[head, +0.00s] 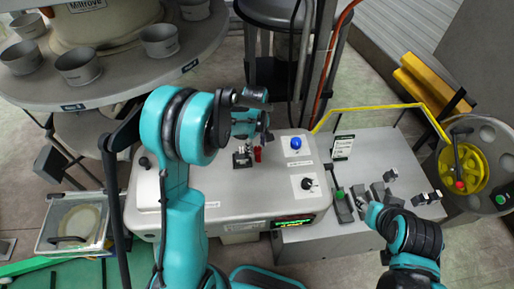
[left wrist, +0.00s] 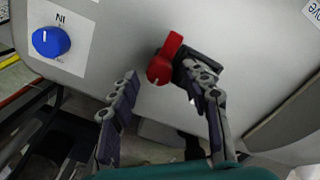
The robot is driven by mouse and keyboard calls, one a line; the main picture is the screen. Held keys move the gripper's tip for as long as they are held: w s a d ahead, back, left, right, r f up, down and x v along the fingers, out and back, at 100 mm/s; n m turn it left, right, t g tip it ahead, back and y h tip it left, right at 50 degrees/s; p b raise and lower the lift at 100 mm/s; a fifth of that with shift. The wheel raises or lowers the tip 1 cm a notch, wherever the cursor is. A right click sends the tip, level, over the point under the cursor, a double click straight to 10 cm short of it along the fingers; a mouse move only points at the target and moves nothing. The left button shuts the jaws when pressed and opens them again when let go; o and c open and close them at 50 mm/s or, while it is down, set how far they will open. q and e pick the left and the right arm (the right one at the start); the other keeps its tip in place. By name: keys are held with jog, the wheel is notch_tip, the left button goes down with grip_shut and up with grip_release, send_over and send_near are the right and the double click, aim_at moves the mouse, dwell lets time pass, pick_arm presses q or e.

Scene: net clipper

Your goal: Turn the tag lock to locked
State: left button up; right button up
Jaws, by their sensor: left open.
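The tag lock appears to be the red knob with a lever (left wrist: 160,66) on the grey machine panel, and it also shows as a small red piece in the head view (head: 257,155). Its lever points up and slightly right in the left wrist view. My left gripper (left wrist: 160,86) is open, with one finger on each side of the red knob; the right-hand finger overlaps dark parts beside it. I cannot tell whether the fingers touch the knob. My right gripper (head: 368,206) is at the grey side bench, small and partly hidden, its jaws unclear.
A blue knob (head: 296,143) and a black knob (head: 308,184) sit on the same panel (head: 230,205). A round table with grey cups (head: 78,66) stands at upper left. A yellow rail (head: 375,107) and yellow wheel (head: 462,168) are at right.

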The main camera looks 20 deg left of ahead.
pick_arm(q)
jog(key=shift+f, duration=0.55)
jog(key=shift+c, duration=0.3)
grip_shut()
